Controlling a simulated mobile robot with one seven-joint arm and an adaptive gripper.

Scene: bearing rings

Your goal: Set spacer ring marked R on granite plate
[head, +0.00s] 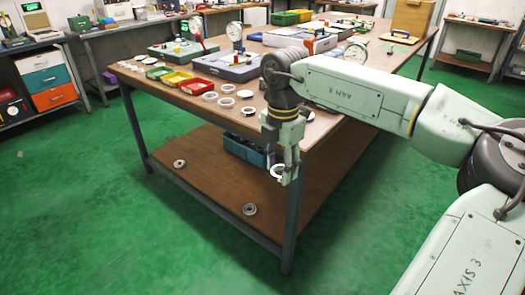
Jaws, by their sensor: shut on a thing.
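My gripper (284,178) hangs fingers down in front of the near corner of the workbench. It is shut on a white ring (277,171), partly hidden by the fingers. No mark can be read on it at this size. A grey block that looks like a granite plate (222,70) lies on the bench up and left of my gripper, with a dial gauge on it. A similar grey plate (168,52) lies farther left, and another (318,46) lies farther back. I cannot tell which plate the task names.
The workbench (160,95) holds several white rings (226,102) near its front edge, beside red (196,86), yellow and green trays. Its lower shelf (215,170) bears a blue bin (240,148) and two metal rings (249,209). The green floor in front is clear.

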